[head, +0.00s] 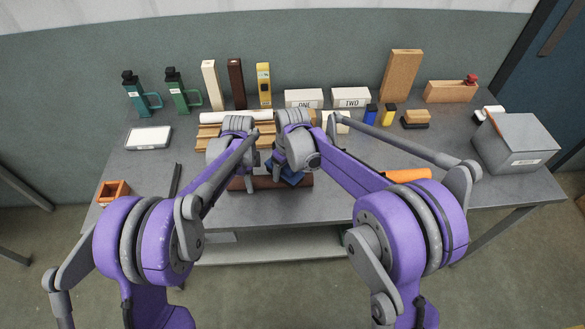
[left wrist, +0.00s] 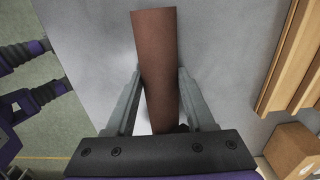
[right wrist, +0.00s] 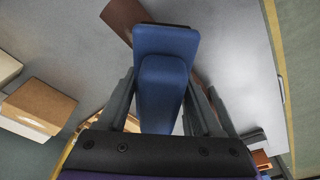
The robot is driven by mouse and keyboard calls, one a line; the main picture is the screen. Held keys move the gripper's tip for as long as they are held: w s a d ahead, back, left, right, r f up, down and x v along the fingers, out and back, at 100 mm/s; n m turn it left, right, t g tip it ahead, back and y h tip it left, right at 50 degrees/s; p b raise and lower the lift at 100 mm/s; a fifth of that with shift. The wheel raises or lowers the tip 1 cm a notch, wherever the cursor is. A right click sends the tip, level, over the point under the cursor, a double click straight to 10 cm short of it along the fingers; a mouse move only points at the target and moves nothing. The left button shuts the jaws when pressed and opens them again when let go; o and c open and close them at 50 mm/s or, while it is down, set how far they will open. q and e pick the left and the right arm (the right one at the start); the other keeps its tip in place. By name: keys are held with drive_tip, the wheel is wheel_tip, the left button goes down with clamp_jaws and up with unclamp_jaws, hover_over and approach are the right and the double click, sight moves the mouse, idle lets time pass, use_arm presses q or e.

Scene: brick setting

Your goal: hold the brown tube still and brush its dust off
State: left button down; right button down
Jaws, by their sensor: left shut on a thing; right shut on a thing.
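The brown tube (head: 240,184) lies across the front middle of the grey table; it also shows in the left wrist view (left wrist: 157,55). My left gripper (left wrist: 158,76) is shut around the tube, one finger on each side. My right gripper (right wrist: 163,80) is shut on a blue brush (right wrist: 165,50); the brush also shows in the head view (head: 289,178). The brush is over the tube, which shows behind it in the right wrist view (right wrist: 122,16). I cannot tell whether its bristles touch the tube. My wrists hide part of the tube in the head view. No dust can be made out.
A slatted wooden rack (head: 208,133) with a white roll (head: 222,117) stands behind my left wrist. An orange-handled thing (head: 408,175) lies right of my right arm. A small orange box (head: 113,192) is at the left edge, a grey bin (head: 515,140) at the right.

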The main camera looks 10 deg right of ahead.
drive_tip(key=shift+a+r, duration=0.6)
drive_tip(key=shift+r, duration=3.3)
drive_tip(key=shift+f, duration=0.1)
